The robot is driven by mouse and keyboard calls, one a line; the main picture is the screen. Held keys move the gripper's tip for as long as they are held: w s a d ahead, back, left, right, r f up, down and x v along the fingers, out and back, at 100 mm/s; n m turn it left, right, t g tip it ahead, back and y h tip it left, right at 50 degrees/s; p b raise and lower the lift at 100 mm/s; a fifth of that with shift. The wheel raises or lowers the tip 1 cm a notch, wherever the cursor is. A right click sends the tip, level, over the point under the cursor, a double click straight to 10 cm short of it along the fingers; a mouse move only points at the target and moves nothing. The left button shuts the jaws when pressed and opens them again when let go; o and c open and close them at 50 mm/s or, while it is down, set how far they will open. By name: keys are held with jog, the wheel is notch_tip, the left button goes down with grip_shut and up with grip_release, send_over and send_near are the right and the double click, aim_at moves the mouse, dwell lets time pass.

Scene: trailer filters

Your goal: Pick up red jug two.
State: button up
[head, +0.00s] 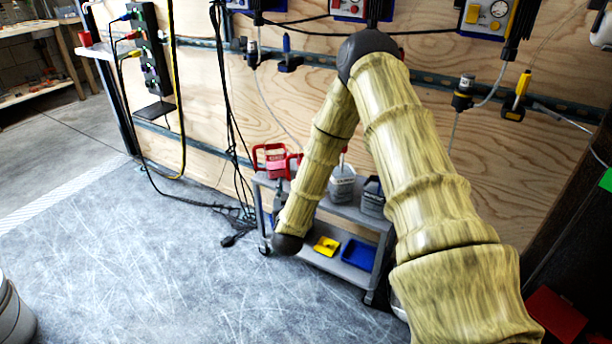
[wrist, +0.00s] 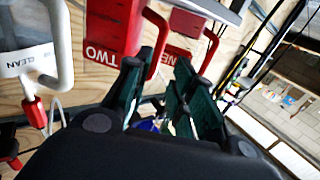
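Red jug two (wrist: 112,25), marked TWO, is at the top of the wrist view, just beyond my gripper's fingers. A second red jug (wrist: 166,52) is to its right, its label partly covered by a finger. In the head view two red jugs, one at the left (head: 270,158) and one partly hidden by my arm (head: 293,166), stand on the cart's top shelf; their labels cannot be read there. My gripper (wrist: 158,95) has its dark green fingers apart with nothing held between them.
A white jug marked CLEAN (wrist: 30,45) is at the left of the wrist view. Grey jugs (head: 342,185) stand farther right on the grey cart (head: 345,211). Yellow (head: 326,245) and blue (head: 358,254) trays are on the lower shelf. Black cables (head: 232,120) hang left of the cart. Floor in front is clear.

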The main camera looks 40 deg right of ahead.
aim_at(288, 170)
jog(key=b+x, duration=0.1)
jog(key=x, duration=0.3)
jog(key=shift+w+d, duration=0.2)
jog(key=shift+w, duration=0.1)
jog(key=b+x, duration=0.2)
jog(key=x, duration=0.2)
jog(key=shift+d, duration=0.3)
jog(key=shift+w+d+r, duration=0.1)
jog(key=shift+w+d, duration=0.1)
jog(key=shift+w, duration=0.2)
grip_shut()
